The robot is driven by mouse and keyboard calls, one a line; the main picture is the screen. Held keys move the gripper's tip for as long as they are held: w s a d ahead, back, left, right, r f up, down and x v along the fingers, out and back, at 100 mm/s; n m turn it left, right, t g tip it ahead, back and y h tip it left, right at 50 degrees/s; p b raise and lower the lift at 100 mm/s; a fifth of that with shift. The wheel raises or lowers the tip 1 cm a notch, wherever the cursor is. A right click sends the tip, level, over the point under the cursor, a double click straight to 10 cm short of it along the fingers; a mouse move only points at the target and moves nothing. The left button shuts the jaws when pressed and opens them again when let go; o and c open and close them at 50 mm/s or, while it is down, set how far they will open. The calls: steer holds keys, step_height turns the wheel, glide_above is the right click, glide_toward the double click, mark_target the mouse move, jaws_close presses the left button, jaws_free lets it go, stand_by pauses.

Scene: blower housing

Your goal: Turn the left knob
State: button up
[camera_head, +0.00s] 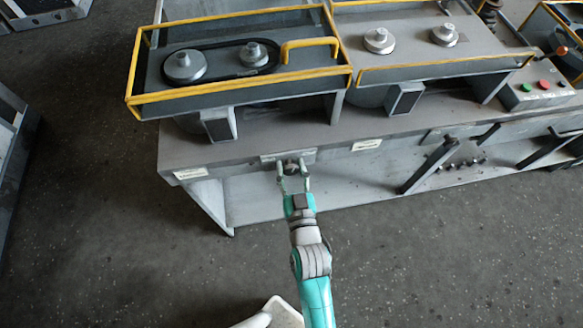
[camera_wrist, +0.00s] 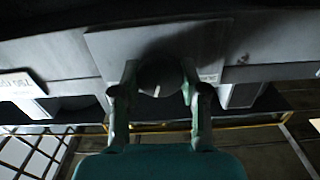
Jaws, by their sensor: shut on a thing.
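The knob (camera_wrist: 160,78) is a dark round knob with a light mark at its lower edge, on a grey plate (camera_wrist: 105,52) on the bench's front face. In the wrist view my gripper (camera_wrist: 159,84) has one finger on each side of the knob and is shut on it. In the head view my gripper (camera_head: 293,170) reaches the bench's front edge, with the small dark knob (camera_head: 291,167) between its fingers. The fingers partly cover the knob there.
The grey bench (camera_head: 250,152) carries yellow-railed housings with round metal hubs (camera_head: 184,66). Black levers (camera_head: 430,165) stick out from its front at the right. A red button (camera_head: 544,84) and a green button sit on a box at the right. The floor in front is open.

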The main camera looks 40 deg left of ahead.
steer(key=n, duration=0.3)
stand_by(0.4)
steer(key=o, duration=1.1)
steer(key=shift+o, duration=0.2)
steer(key=shift+s, duration=0.1)
steer(key=v, duration=1.1)
steer(key=shift+s+d, duration=0.25)
steer(key=shift+d, duration=0.05)
